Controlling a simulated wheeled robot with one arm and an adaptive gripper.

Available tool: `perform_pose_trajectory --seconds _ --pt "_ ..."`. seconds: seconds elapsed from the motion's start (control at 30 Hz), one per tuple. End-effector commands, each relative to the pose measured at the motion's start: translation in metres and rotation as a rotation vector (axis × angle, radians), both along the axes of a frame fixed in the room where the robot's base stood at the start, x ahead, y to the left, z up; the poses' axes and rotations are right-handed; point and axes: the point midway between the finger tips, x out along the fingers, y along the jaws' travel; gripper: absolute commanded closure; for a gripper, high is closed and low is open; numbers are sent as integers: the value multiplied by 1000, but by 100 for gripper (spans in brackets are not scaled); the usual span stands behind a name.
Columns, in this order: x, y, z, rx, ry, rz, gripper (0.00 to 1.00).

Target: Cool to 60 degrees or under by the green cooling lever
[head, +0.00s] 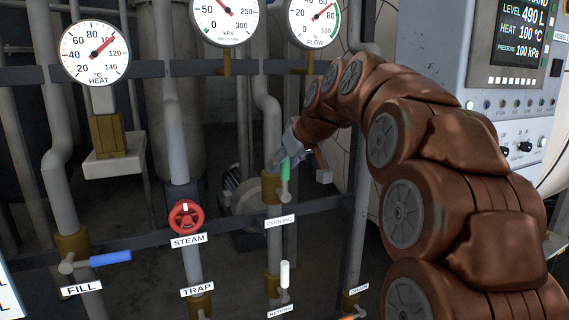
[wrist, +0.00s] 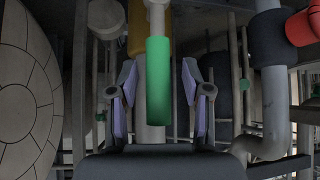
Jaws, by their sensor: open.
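The green cooling lever (head: 285,170) stands upright on its pipe above the COOLING label (head: 280,222). My gripper (head: 297,161) is at its upper part. In the wrist view the green handle (wrist: 158,85) lies between the two spread fingers of my gripper (wrist: 159,82), with a gap on each side. The round HEAT gauge (head: 95,52) has its needle near 100. The panel display (head: 522,35) reads heat 100 °C, level 490 L and pressure 100 kPa.
The red STEAM handwheel (head: 185,216) is left of the lever. The blue FILL lever (head: 110,258) is lower left, and the white RETURN lever (head: 284,274) is below. Pipes and a dark crossbar (head: 235,215) surround the lever. My arm covers much of the right side.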

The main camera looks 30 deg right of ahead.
Motion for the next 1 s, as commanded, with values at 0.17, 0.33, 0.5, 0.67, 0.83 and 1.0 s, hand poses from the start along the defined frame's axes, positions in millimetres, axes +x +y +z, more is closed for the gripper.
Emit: perform_pose_trajectory --seconds 0.17,0.33,0.5,0.67,0.83,1.0 --pt "-1 0 1 0 -1 0 51" --pt "-11 -1 12 -1 -2 0 51" --pt "-33 -3 35 0 -6 -1 51" --pt "-54 -5 58 -2 -7 -1 51" --pt "-72 -7 74 -2 -3 -1 51" --pt "-82 -8 83 -1 -1 0 51"
